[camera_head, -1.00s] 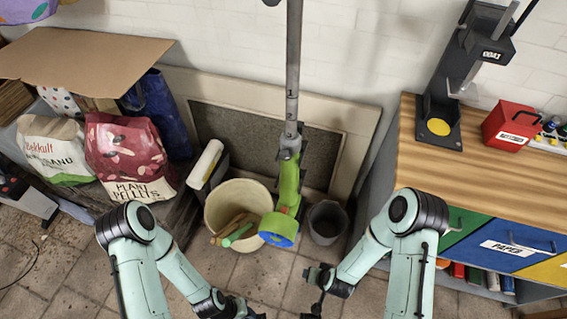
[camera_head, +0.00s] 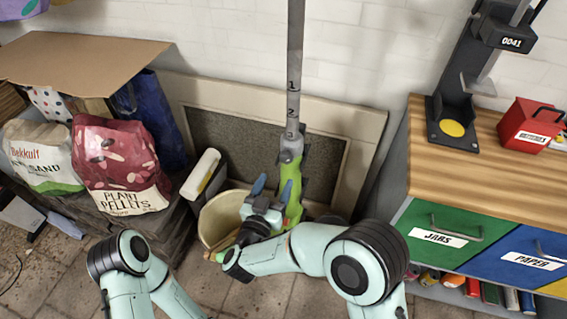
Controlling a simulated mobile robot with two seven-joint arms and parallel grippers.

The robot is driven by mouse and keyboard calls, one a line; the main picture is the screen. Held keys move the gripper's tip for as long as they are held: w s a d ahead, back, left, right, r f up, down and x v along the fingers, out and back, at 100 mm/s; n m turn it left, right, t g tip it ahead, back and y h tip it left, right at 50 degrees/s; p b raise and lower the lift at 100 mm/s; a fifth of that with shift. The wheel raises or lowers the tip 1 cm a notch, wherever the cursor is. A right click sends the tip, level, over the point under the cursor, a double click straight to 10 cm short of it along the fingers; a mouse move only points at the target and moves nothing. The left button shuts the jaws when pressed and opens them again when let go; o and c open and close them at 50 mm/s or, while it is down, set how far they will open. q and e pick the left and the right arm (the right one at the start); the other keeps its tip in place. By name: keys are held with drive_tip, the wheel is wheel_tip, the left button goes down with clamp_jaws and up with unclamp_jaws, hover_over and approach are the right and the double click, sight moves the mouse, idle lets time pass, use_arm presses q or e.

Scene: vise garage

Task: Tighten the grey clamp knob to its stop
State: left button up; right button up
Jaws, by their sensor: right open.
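A grey pole (camera_head: 294,60) stands upright against the wall, marked 1 and 2. A grey clamp fitting (camera_head: 291,142) sits low on it, above a green tool body (camera_head: 290,180); I cannot clearly make out the grey knob there. My right gripper (camera_head: 270,188) is open, with its fingers pointing up in front of the lower green body, just below the grey fitting. It hides the body's lower end. I cannot tell whether it touches it. My left arm is at the bottom left; its gripper is out of the picture.
A cream bucket (camera_head: 219,218) stands just left of the green body, partly behind my right gripper. Bags of plant pellets (camera_head: 118,165) and sand (camera_head: 42,158) are at the left. A wooden-topped cabinet (camera_head: 450,145) with coloured drawers stands at the right.

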sight(285, 160)
drive_tip(key=x, duration=0.8)
drive_tip(key=shift+f, duration=0.1)
drive_tip(key=shift+c, duration=0.3)
drive_tip(key=c, duration=1)
